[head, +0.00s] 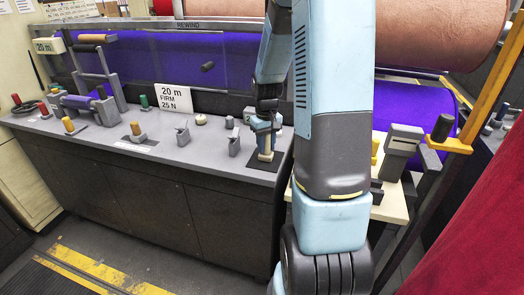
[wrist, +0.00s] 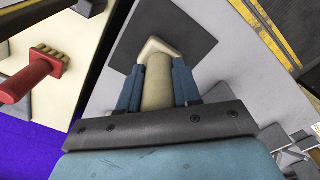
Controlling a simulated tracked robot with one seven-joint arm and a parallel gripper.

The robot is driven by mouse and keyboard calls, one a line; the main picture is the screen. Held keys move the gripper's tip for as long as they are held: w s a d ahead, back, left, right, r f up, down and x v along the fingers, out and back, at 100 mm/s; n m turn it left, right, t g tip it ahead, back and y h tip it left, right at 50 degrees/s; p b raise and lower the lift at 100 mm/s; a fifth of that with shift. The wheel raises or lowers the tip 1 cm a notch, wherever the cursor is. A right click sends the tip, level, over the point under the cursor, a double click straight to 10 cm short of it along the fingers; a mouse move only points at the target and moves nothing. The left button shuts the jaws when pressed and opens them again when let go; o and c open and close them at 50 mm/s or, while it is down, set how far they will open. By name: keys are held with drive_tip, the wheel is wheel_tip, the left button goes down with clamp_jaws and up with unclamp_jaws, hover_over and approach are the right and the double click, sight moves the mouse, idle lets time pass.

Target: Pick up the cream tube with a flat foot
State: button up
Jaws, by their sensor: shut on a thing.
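The cream tube with a flat foot (wrist: 157,82) is between the two blue fingers of my gripper (wrist: 158,88) in the wrist view. My gripper is shut on the tube's shaft, one finger on each side. The pale foot shows beyond the fingertips, over a dark square mat. In the head view my gripper (head: 264,128) reaches down to the grey counter, and the cream tube (head: 265,155) shows below it at the dark mat. I cannot tell whether the foot touches the mat.
The dark mat (head: 262,164) lies on the grey counter (head: 200,158). A sign (head: 174,98) stands behind. In the wrist view a red-handled brush (wrist: 35,75) lies at left.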

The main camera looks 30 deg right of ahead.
clamp_jaws()
